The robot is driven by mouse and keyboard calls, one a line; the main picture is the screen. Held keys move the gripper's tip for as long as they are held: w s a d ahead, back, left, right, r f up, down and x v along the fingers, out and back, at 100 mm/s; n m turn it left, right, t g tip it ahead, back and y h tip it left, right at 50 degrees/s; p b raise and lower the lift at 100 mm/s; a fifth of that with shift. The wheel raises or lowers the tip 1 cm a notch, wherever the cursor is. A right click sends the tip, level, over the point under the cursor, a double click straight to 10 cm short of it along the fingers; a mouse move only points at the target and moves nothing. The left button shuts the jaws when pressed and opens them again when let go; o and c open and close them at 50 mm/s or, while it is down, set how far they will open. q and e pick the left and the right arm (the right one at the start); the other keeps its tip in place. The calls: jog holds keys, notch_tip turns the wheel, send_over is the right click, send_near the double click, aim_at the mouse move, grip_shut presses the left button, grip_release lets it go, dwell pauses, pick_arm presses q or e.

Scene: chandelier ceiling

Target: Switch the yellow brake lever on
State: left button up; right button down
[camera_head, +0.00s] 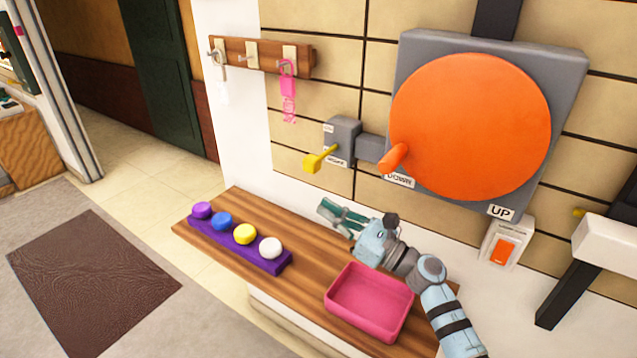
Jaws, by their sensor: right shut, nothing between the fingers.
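The yellow brake lever (315,162) sticks out to the lower left from a small grey box (341,138) on the tiled wall. The box has white labels above and below the lever, too small to read surely. My right gripper (325,208) is shut and empty. It shows below the lever and over the wooden shelf, pointing left, apart from the lever in the picture. My left gripper is not in view.
A large orange disc (470,127) with a handle is right of the lever. The wooden shelf (310,268) bears a pink tray (370,300) and a purple button strip (236,247). A hook rack (262,56) hangs upper left. An orange switch (503,252) is at right.

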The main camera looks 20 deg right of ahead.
aim_at(324, 156)
jog(key=w+r+p, duration=0.1)
jog(key=a+r, duration=0.1)
jog(key=r, duration=0.1)
jog(key=w+r+p, duration=0.1)
jog(key=shift+w+a+r+p, duration=0.25)
jog(key=shift+w+a+p, duration=0.05)
